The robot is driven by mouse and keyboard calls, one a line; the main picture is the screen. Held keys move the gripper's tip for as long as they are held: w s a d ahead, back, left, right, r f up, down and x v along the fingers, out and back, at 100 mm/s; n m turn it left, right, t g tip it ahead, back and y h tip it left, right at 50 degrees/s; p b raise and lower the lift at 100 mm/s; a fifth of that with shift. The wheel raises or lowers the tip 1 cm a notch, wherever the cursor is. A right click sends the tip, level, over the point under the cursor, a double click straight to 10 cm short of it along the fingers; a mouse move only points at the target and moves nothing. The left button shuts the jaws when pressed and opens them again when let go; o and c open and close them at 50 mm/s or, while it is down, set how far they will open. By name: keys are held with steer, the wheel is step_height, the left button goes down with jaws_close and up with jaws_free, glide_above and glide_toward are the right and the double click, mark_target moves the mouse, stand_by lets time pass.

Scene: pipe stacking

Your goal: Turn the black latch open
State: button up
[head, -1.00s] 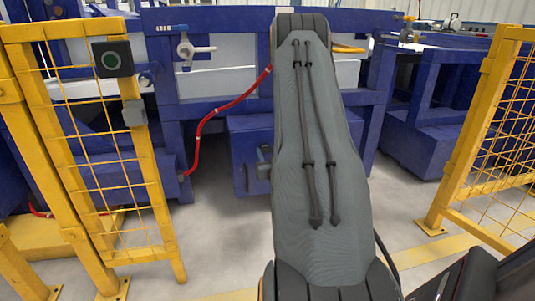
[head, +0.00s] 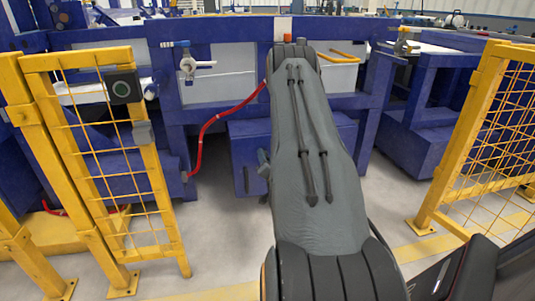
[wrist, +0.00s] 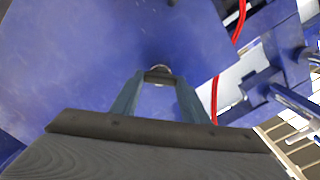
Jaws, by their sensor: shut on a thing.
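In the wrist view, the two blue-grey fingers of my gripper (wrist: 159,92) converge on a small dark piece, which looks like the black latch (wrist: 158,77). The fingertips are shut on it. A rounded metallic part shows just beyond it, against a blue panel (wrist: 90,55). Most of the latch is hidden between the fingertips, so its angle cannot be told. In the head view, my grey arm reaches forward to the blue bench and hides most of what lies behind it. I cannot make out the latch there.
A red hose (head: 203,135) hangs left of my arm, and it also passes right of the fingers in the wrist view (wrist: 238,22). A white-handled valve (head: 188,66) is on the bench frame. Yellow fences stand at left (head: 160,200) and right (head: 455,140).

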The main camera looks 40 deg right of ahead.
steer(key=shift+f+m+p, duration=0.1)
steer(key=shift+m+p, duration=2.8)
steer(key=shift+m, duration=1.4)
steer(key=o, duration=1.1)
steer(key=shift+c, duration=0.2)
steer(key=p+v, duration=0.2)
steer(key=v, duration=0.5)
steer(key=shift+s, duration=0.4)
steer(key=shift+a, duration=0.15)
